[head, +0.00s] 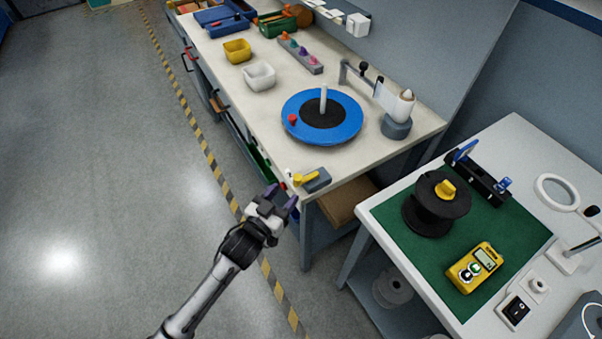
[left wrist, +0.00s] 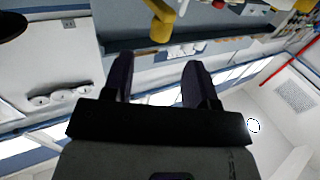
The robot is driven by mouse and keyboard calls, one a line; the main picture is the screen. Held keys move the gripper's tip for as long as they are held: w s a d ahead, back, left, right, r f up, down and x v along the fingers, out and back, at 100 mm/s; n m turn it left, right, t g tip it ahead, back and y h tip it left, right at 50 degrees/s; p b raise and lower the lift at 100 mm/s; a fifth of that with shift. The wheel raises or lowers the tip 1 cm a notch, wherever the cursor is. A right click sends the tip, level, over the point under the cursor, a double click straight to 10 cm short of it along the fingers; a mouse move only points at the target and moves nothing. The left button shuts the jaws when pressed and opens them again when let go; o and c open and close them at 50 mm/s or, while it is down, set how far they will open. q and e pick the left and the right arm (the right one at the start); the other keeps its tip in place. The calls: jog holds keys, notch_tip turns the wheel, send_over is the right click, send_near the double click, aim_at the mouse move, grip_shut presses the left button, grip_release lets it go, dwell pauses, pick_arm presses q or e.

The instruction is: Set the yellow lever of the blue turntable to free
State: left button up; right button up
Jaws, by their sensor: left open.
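The blue turntable (head: 345,130) lies on the light workbench, with a black centre, a white upright post and a red knob on its rim. The yellow lever (head: 304,180) sits on a small grey block at the bench's front corner, in front of the turntable. A yellow part, which looks like the lever, also shows at the top of the left wrist view (left wrist: 161,22). My left gripper (head: 281,199) is open and empty, just in front of the lever and apart from it in the head view. Its two dark fingers (left wrist: 158,78) show in the left wrist view. My right gripper is not in view.
On the workbench (head: 255,115) stand a white bin (head: 260,77), a yellow bin (head: 237,51) and a white roller on a grey base (head: 397,124). At right, a second table holds a black spool (head: 437,205) and a yellow meter (head: 474,268). The floor at left is clear.

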aim_at(295, 180)
pick_arm(q)
jog(key=b+x, duration=0.1)
jog(key=x, duration=0.8)
jog(key=shift+b, duration=0.35)
jog(key=shift+c, duration=0.5)
jog(key=c, duration=0.3)
grip_shut()
